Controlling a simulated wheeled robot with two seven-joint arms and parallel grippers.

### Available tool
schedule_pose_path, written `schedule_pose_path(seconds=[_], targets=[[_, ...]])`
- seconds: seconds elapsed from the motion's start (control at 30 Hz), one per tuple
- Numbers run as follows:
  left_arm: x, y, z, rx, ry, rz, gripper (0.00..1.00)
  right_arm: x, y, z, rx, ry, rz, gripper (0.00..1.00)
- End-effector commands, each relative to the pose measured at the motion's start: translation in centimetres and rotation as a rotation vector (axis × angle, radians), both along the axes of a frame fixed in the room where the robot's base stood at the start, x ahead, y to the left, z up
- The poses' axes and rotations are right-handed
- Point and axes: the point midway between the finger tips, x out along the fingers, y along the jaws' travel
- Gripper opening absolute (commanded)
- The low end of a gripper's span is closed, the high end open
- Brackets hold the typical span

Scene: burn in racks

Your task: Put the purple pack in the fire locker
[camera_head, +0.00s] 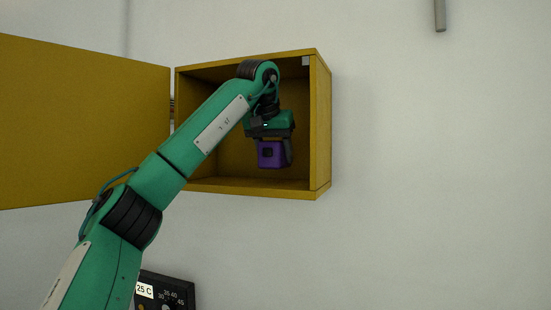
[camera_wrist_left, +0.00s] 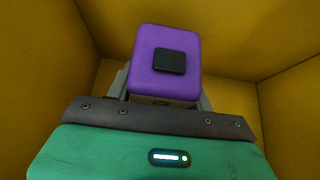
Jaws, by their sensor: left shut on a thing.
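The fire locker (camera_head: 320,130) is a yellow box on the wall in the head view, with its door (camera_head: 85,120) swung open to the left. My left gripper (camera_head: 272,154) is inside the locker's opening, pointing down, shut on the purple pack (camera_head: 270,160). The pack is a small purple block with a black square on its face. In the left wrist view the pack (camera_wrist_left: 187,85) sits between the fingers, with yellow locker walls (camera_wrist_left: 110,25) around it. I cannot tell whether the pack touches the locker floor. My right gripper is not in view.
A dark panel (camera_head: 175,287) with a "25 C" label and dial numbers is at the bottom left, partly behind my left arm. A grey rod (camera_head: 440,15) hangs at the top right. The wall right of the locker is bare.

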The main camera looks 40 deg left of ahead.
Motion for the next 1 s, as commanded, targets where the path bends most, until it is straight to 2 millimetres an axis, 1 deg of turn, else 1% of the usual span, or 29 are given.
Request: schedule_pose_path(seconds=[0.03, 0.13, 0.4, 0.5, 0.87, 0.9, 1.0], targets=[[0.2, 0.1, 0.2, 0.000, -0.002, -0.001, 0.13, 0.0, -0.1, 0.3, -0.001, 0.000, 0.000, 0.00], [0.4, 0.2, -0.2, 0.001, -0.003, -0.001, 0.13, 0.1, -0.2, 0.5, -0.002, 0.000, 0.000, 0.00], [0.4, 0.2, -2.9, 0.001, -0.002, -0.001, 0.13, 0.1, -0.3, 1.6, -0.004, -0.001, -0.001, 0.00], [0.4, 0.2, -3.4, -0.001, -0.002, 0.001, 0.13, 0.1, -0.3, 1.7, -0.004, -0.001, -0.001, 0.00], [0.4, 0.1, -3.8, -0.001, -0.002, 0.000, 0.13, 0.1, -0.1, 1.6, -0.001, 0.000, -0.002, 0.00], [0.4, 0.2, -3.9, -0.001, -0.001, 0.000, 0.57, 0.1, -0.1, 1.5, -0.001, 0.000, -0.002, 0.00], [0.4, 0.2, -3.8, 0.000, -0.001, 0.001, 0.74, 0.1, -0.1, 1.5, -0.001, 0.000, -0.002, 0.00]])
